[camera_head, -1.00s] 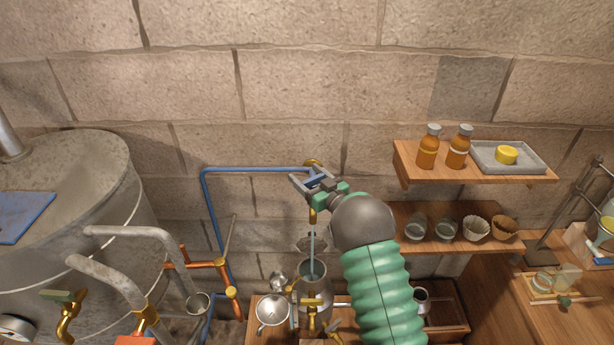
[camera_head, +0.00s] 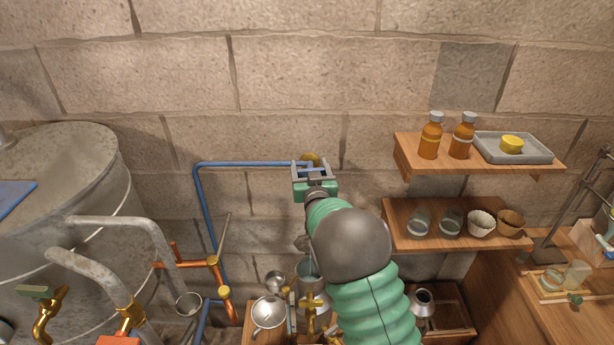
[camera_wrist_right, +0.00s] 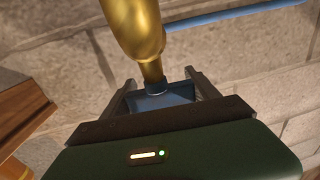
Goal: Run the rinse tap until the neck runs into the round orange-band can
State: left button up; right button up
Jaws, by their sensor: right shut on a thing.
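The rinse tap is a brass tap (camera_head: 310,158) on the wall at the end of a blue pipe; its brass body (camera_wrist_right: 138,35) fills the top of the right wrist view. My right gripper (camera_head: 313,170) is shut on its blue handle (camera_wrist_right: 160,98), which sits between the two fingers. My right arm hides the spout and any water under it. Below stands a grey metal vessel (camera_head: 307,272) with an open top, partly hidden by my arm. I cannot make out an orange band on any can. My left gripper is not in view.
A large grey still (camera_head: 70,190) with bent pipes fills the left. Orange pipework (camera_head: 190,262) stands beside it. Wooden shelves (camera_head: 460,225) with jars and amber bottles (camera_head: 430,135) are on the right. Another metal can (camera_head: 424,300) sits in a wooden box right of my arm.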

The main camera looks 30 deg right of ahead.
jog(key=shift+s+d+m+g+h+b, duration=0.1)
jog(key=shift+m+g+h+b, duration=0.1)
jog(key=shift+m+g+h, duration=0.3)
jog(key=shift+d+m+g+h+b, duration=0.1)
jog(key=shift+m+g+h+b, duration=0.15)
jog(key=shift+h, duration=0.35)
jog(key=o, duration=1.4)
jog(key=shift+c, duration=0.2)
jog(key=shift+s+a+f, duration=0.1)
jog(key=shift+s+a, duration=0.15)
jog(key=shift+s, duration=0.1)
jog(key=b+v, duration=0.2)
jog(key=v, duration=1.3)
jog(key=shift+s+a+b, duration=0.3)
jog(key=shift+a, duration=0.05)
